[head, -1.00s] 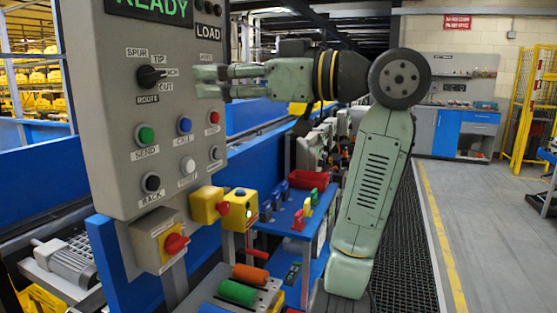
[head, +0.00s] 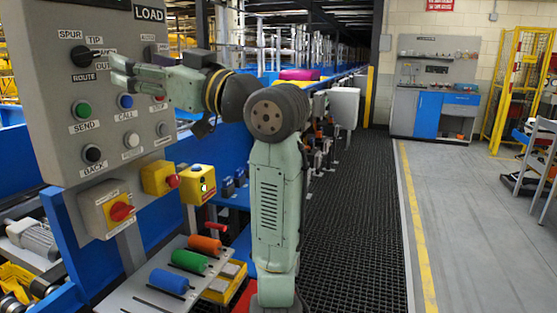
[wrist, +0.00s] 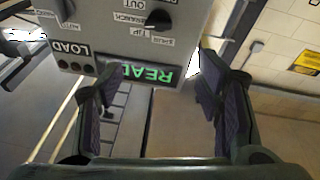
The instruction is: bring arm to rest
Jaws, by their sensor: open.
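My gripper (head: 118,72) is at the upper left in the head view, in front of the upper part of the grey control panel (head: 50,130). Its fingers are spread and hold nothing. In the wrist view my gripper (wrist: 155,85) is open too, with a finger on each side. The panel shows upside down beyond the fingers, with the lit green display (wrist: 148,73) and the black route knob (wrist: 158,19). I cannot tell the exact gap to the panel. My upright arm link stands mid-picture in the head view.
Below the panel are a red rotary switch on a yellow box (head: 104,209), another yellow box (head: 198,184) and a plate with orange, green and blue rollers (head: 188,261). Dark grating and open floor (head: 470,240) lie to the right, with a blue-fronted bench (head: 428,115) behind.

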